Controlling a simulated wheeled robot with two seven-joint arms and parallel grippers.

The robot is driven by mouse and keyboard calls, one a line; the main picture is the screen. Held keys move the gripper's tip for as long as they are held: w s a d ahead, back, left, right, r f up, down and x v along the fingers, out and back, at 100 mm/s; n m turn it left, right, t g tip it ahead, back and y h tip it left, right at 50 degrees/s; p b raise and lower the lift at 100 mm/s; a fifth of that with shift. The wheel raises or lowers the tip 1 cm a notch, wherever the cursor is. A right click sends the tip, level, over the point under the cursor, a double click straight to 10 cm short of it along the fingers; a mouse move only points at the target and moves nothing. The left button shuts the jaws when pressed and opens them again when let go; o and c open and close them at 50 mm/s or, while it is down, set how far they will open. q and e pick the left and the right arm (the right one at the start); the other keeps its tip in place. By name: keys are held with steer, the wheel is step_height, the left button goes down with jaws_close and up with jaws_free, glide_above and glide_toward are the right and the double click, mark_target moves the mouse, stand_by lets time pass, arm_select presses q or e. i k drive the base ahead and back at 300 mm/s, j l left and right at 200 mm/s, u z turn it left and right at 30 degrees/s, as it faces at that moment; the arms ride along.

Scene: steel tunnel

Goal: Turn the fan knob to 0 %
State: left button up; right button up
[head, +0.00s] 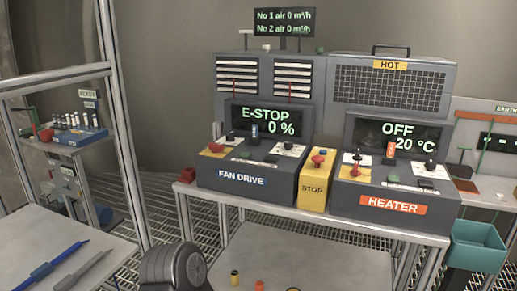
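The fan drive console (246,166) stands on the left part of the steel bench. Its display (264,122) reads E-STOP and 0 %. A small dark knob (288,145) sits on a white plate at the right of its sloped top. Neither of my grippers is in view.
A yellow STOP box (313,185) with a red button stands right of the fan console, then the heater console (378,187), reading OFF and 20 °C. A teal bin (477,246) hangs at the right. A framed table (60,248) with pen-like tools stands left.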

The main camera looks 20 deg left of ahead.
mark_target(289, 144)
steer(key=i+j, duration=0.6)
steer(key=i, duration=0.2)
steer(key=u, duration=1.8)
